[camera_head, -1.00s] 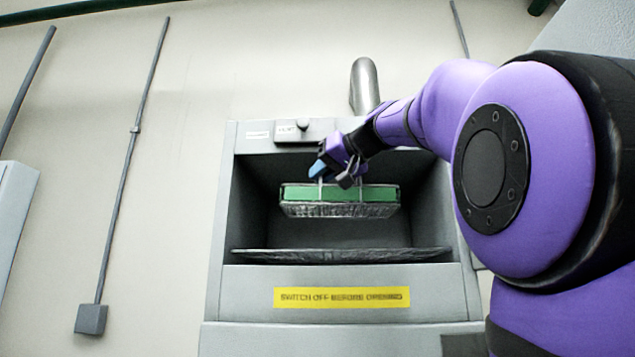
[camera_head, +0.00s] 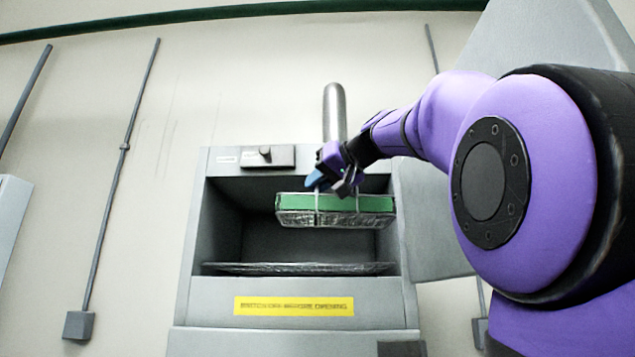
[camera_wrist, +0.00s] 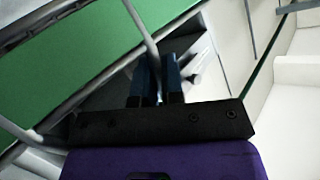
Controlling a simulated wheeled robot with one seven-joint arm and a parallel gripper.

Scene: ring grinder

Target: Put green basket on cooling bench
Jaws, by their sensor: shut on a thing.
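The green basket (camera_head: 336,204) has a green band and a silvery mesh lower part, with thin handle wires rising from it. It hangs level at the mouth of the open grey machine, clear of the shelf below. My gripper (camera_head: 329,180) is above the basket, its blue fingers shut on the basket's handle. In the wrist view, the fingers (camera_wrist: 158,85) close around a grey wire, and the green side of the basket (camera_wrist: 85,65) fills the upper left. The cooling bench is not recognisable in either view.
The grey machine (camera_head: 190,270) has a dark open chamber with a flat silvery shelf (camera_head: 300,268). A yellow label (camera_head: 294,306) is on its front. A large grey panel (camera_head: 440,235) stands at its right side. A pipe (camera_head: 334,115) rises behind it.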

